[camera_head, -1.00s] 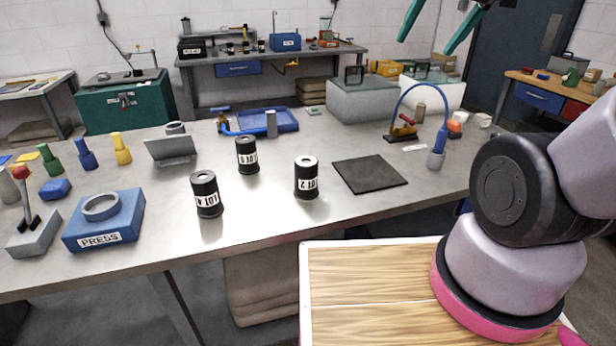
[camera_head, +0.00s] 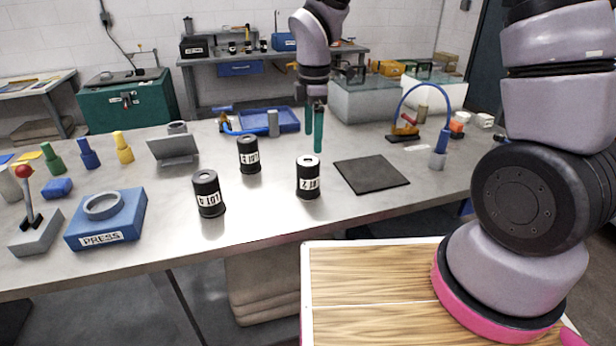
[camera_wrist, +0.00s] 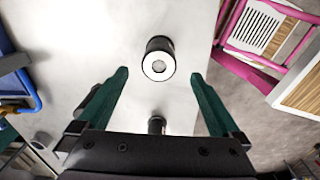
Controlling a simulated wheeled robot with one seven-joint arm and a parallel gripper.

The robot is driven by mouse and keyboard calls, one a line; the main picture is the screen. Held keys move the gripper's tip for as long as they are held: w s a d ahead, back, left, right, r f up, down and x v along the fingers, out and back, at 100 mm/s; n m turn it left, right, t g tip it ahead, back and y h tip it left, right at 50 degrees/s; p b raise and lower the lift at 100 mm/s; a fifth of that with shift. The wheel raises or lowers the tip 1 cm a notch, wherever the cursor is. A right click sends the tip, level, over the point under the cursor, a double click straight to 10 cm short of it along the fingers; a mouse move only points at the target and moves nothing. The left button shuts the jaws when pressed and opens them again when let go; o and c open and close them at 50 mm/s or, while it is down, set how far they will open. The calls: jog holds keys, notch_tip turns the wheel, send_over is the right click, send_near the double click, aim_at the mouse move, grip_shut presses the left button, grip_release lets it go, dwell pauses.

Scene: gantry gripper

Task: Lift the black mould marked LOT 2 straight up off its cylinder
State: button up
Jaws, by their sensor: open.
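Three black moulds with white labels stand upright on the steel table. The label on the right one, the LOT 2 mould (camera_head: 308,172), seems to carry a 2, with a pale ringed top. The left mould (camera_head: 208,195) and back mould (camera_head: 249,155) have labels I cannot read surely. My gripper (camera_head: 314,138) is open and empty, green fingers pointing down, above and behind the right mould. In the wrist view a mould with a white ringed top (camera_wrist: 158,62) lies between and just beyond the fingertips. A second mould (camera_wrist: 157,124) is partly hidden by my gripper body.
A black mat (camera_head: 371,175) lies right of the moulds. A blue press (camera_head: 105,220) and a red-knobbed lever (camera_head: 35,225) stand left. A blue tray (camera_head: 268,121) is behind, and a blue arched stand (camera_head: 438,150) rises at the right. The table's front edge is clear.

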aim_at(308, 163)
jog(key=shift+n, duration=0.5)
jog(key=f, duration=0.4)
jog(key=a+f, duration=0.1)
jog(key=f, duration=0.1)
jog(key=shift+s+f, duration=0.15)
jog(key=shift+f, duration=0.25)
jog(key=shift+a+f, duration=0.1)
jog(key=shift+f, duration=2.65)
jog(key=c, duration=1.3)
jog(key=shift+r, duration=5.05)
jog(key=shift+w+r, duration=0.15)
jog(key=shift+w, duration=0.05)
jog(key=shift+r, duration=0.55)
